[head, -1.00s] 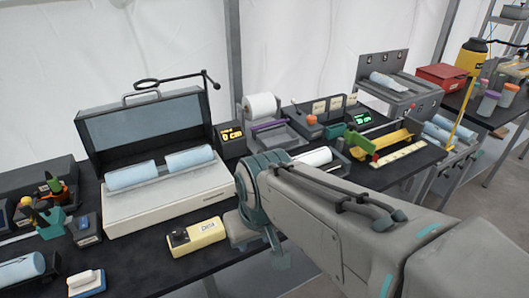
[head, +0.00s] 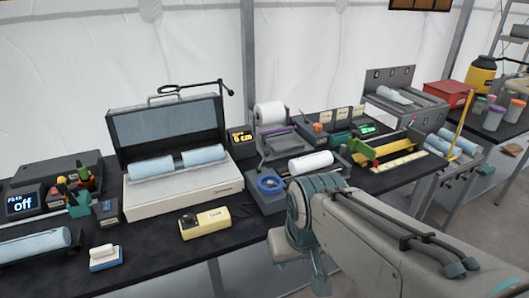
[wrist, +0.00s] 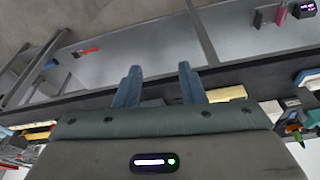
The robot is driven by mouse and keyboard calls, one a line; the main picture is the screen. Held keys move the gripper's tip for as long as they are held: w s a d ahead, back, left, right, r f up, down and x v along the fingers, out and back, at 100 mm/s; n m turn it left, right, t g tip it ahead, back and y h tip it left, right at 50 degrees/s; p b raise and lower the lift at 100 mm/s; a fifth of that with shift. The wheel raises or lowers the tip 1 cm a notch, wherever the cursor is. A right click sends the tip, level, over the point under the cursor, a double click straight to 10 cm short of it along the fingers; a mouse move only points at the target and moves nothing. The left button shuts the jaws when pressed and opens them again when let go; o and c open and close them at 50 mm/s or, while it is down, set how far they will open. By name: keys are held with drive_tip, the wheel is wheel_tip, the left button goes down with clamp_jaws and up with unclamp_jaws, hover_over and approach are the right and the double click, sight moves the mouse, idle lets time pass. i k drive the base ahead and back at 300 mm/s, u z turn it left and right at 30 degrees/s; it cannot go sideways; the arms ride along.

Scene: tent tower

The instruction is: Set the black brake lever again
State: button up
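My gripper (wrist: 160,82) shows in the wrist view with its two blue-grey fingers apart and nothing between them. In the head view my arm hides it. I cannot make out the black brake lever with certainty. A white roll (head: 311,163) lies behind that unit, near my arm's elbow. In the wrist view the fingers overlap the bench edge in the picture; contact with anything there is not visible.
The dark bench (head: 150,250) holds an open case (head: 185,188) with two blue rolls, a cream box with a black knob (head: 206,223), and a display reading "off" (head: 23,204). A yellow trough (head: 382,150) is at right. A red object (wrist: 88,50) is in the wrist view.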

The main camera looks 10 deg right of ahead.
sight(267, 152)
drive_tip(key=i, duration=0.4)
drive_tip(key=z, duration=0.15)
drive_tip(key=k, duration=0.6)
drive_tip(key=z, duration=0.4)
drive_tip(key=i, duration=1.15)
drive_tip(key=u, duration=0.5)
